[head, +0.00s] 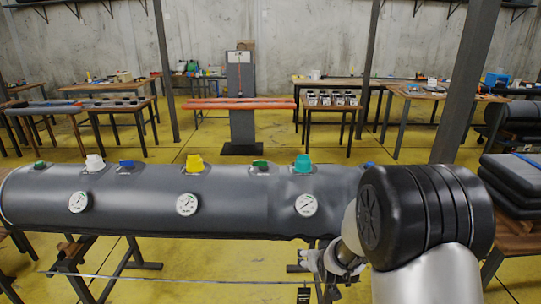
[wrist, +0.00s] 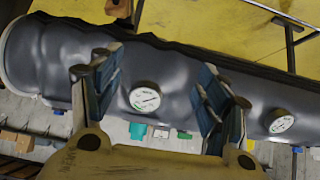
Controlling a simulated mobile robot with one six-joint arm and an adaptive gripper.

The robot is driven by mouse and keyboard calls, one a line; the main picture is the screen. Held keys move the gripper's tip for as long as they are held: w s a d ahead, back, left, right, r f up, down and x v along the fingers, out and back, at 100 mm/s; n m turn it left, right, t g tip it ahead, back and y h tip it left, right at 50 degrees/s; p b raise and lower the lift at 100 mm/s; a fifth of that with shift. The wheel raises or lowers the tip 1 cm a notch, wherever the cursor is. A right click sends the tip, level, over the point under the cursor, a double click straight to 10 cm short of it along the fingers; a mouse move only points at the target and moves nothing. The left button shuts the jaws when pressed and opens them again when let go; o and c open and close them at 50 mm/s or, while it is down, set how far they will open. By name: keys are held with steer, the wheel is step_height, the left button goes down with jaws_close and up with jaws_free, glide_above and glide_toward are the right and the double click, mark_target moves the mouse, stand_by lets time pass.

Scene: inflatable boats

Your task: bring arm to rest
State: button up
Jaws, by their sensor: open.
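My gripper (head: 328,262) is in front of the right part of a long grey inflatable tube (head: 130,205), low and partly hidden behind my own arm. In the wrist view my gripper (wrist: 155,85) is open, with two blue-padded fingers spread and nothing between them. The tube (wrist: 60,60) fills much of that view behind the fingers. A round gauge (wrist: 145,97) on it shows between the fingers, and a teal cap (wrist: 138,130) lies just below that in the picture. I cannot tell how far the fingertips are from the tube.
The tube carries white (head: 95,162), yellow (head: 195,163) and teal (head: 303,163) caps and rests on trestles (head: 100,265). Dark folded boats (head: 520,175) are stacked at the right. A post (head: 465,85) stands behind my arm. Yellow floor (head: 225,150) lies open beyond the tube.

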steer(key=s+r+g, duration=0.1)
steer(key=s+r, duration=0.7)
steer(key=r, duration=0.3)
steer(key=s+r+g, duration=0.1)
steer(key=s+r, duration=0.3)
steer(key=s, duration=1)
steer(key=s+r+g, duration=0.2)
steer(key=s+r, duration=0.3)
steer(key=s, duration=0.9)
steer(key=shift+s, duration=0.4)
